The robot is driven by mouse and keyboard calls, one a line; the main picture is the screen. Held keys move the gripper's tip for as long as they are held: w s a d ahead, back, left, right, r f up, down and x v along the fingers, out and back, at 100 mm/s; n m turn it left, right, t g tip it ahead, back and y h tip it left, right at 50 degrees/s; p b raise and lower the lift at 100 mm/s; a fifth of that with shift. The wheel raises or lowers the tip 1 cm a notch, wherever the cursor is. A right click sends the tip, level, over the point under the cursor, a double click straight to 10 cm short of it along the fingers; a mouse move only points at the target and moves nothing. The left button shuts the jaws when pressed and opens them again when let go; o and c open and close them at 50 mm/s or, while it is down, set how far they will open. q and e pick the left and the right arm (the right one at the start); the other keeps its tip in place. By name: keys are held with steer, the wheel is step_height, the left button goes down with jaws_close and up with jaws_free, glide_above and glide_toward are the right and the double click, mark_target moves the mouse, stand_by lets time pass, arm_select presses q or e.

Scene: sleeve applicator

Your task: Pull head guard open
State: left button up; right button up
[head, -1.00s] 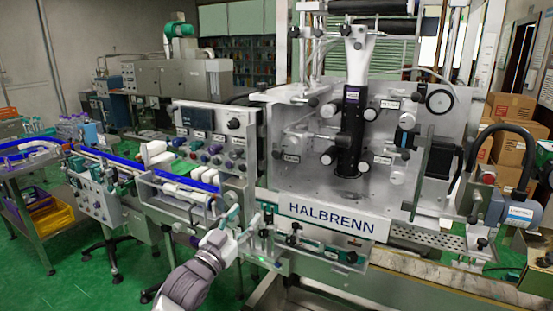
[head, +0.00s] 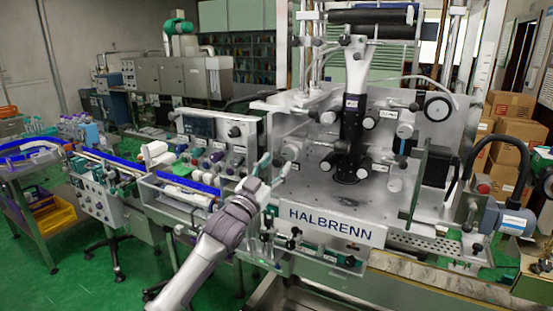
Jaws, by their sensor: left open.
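The HALBRENN machine's head (head: 352,130) is a dark vertical column with a pale top, in the middle of the head view. A clear, see-through panel that looks like the head guard (head: 414,165) stands around the head area; its edges are hard to make out, and I cannot tell whether it is shut. My left gripper (head: 273,168) is open and empty, at the left edge of the head area, above the HALBRENN nameplate (head: 330,225). I cannot tell whether its fingers touch the guard. My right gripper is out of view.
A control panel with knobs (head: 212,145) stands left of my left gripper. A conveyor with blue rails (head: 110,158) runs off to the left. A grey motor housing with a black hose (head: 512,217) is at the right. Cardboard boxes (head: 508,130) are stacked behind it.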

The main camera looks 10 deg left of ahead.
arm_select(q)
steer(key=shift+w+d+r, duration=0.2)
steer(key=shift+w, duration=0.3)
jaws_close()
